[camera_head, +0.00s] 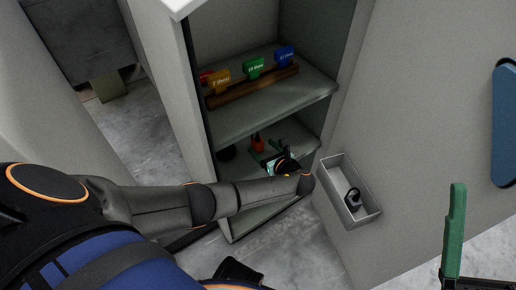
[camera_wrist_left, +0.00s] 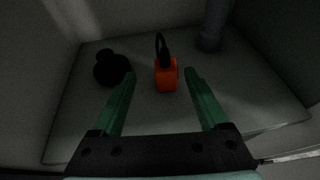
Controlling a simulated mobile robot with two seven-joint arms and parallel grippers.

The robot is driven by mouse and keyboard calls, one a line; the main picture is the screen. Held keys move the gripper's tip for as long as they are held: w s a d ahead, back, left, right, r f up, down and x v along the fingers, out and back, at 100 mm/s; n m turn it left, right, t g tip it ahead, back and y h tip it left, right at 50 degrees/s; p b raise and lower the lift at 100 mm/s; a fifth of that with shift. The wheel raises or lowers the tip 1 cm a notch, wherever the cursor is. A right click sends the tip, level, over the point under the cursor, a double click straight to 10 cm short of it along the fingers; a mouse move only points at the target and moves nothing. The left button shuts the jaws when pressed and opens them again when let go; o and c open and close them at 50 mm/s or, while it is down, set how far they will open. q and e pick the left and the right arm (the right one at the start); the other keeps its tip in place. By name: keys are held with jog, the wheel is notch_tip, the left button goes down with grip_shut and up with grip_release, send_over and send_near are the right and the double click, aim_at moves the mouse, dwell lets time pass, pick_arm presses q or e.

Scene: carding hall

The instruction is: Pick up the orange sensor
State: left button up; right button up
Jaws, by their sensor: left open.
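The orange sensor (camera_wrist_left: 166,78), a small block with a black loop on top, stands on a cabinet shelf. In the left wrist view it is between and just beyond the fingertips of my left gripper (camera_wrist_left: 158,78), which is open and empty. In the head view the sensor (camera_head: 257,145) shows on the middle shelf, beside the green fingers of my left gripper (camera_head: 268,156). The arm hides part of that shelf. One green finger of my right gripper (camera_head: 455,225) shows at the lower right; its other finger is out of view.
A dark rounded object (camera_wrist_left: 112,68) stands left of the sensor, and a dark cylinder (camera_wrist_left: 214,28) farther back right. The upper shelf (camera_head: 300,98) holds colored tags on a brown rail (camera_head: 255,86). A grey bin (camera_head: 332,188) on the door holds a dark item (camera_head: 353,198).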

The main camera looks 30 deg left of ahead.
aim_at(259, 142)
pick_arm(q)
jog(key=b+x, duration=0.4)
jog(key=x, duration=0.1)
jog(key=shift+w+f, duration=0.3)
jog(key=shift+w, duration=0.1)
jog(key=shift+w+a, duration=0.1)
jog(key=shift+r, duration=0.1)
grip_shut()
